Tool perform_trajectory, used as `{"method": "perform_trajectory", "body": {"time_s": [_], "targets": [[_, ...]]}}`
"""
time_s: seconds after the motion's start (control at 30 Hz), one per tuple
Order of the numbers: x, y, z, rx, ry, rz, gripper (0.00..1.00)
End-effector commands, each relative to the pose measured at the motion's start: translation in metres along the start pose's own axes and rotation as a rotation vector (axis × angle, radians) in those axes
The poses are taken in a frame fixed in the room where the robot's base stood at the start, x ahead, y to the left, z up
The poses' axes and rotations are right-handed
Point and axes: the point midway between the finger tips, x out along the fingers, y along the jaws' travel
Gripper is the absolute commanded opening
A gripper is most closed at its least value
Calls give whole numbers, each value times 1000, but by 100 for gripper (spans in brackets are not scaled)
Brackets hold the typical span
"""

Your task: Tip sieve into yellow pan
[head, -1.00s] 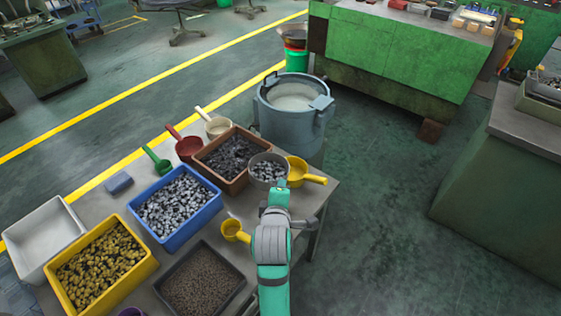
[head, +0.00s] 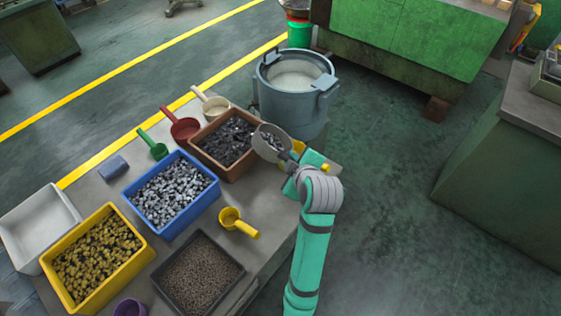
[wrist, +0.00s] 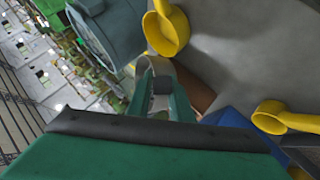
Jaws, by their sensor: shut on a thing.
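My gripper (head: 291,165) is shut on the grey sieve (head: 259,145) at its near right side. The sieve holds grey metal pieces and is tilted, beside the right end of the brown bin. It also shows partly beyond my fingers (wrist: 163,100) in the wrist view. One yellow pan (head: 298,147) is at the table's right corner, close to the right of the sieve and mostly hidden by my gripper. In the wrist view it shows plainly (wrist: 170,38). A second yellow pan (head: 230,217) lies nearer, left of my arm.
Bins of small parts crowd the table: brown (head: 240,171), blue (head: 172,237), yellow (head: 98,299) and dark (head: 198,313). Red (head: 184,128), green (head: 158,151) and cream (head: 215,107) scoops lie behind. A blue-grey drum (head: 292,112) stands beyond the table.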

Motion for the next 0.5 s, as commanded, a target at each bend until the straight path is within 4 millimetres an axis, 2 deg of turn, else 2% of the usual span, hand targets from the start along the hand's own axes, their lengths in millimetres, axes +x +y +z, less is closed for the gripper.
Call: {"method": "perform_trajectory", "body": {"time_s": [0.2, 0.5], "targets": [[3, 8, 1, 190, 113, -119, 0], [12, 16, 23, 476, 259, -285, 0]]}}
